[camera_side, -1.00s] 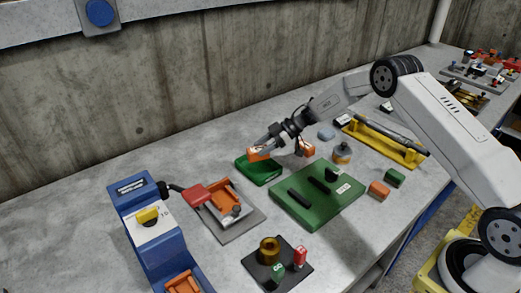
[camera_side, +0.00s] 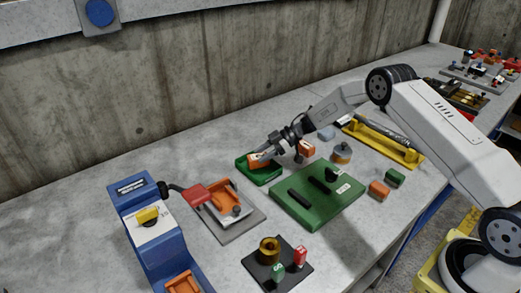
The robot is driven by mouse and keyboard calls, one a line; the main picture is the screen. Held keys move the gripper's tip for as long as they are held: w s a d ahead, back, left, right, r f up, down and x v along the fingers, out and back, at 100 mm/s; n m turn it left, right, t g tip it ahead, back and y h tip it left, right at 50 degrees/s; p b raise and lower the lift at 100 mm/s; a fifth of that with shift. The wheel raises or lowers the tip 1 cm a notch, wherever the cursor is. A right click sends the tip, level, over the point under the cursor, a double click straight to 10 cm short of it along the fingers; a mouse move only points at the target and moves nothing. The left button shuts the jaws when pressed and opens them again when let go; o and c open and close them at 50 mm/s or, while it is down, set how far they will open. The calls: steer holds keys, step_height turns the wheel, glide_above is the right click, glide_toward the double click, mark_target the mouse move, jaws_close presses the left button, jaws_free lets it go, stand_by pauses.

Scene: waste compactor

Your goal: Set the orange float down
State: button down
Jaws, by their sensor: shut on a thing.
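The orange float (camera_side: 256,162), a small orange block with pale markings, is at the tip of my gripper (camera_side: 264,154). My gripper is shut on it. The float is at the green tray (camera_side: 260,177), low over it or touching it; I cannot tell which. The gripper reaches in from the right and hides part of the float and the tray's far side.
Another orange block (camera_side: 307,148) lies right of the gripper. A green board (camera_side: 318,205) with black bars is in front, with a round metal-and-amber container (camera_side: 341,153) behind it. A red-handled device (camera_side: 212,195) stands left. Bare table lies behind the tray.

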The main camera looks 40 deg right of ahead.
steer(key=shift+f, duration=0.1)
steer(key=shift+c, duration=0.9)
jaws_free()
steer(key=shift+r, duration=0.55)
steer(key=v, duration=1.2)
steer(key=shift+w+r, duration=0.1)
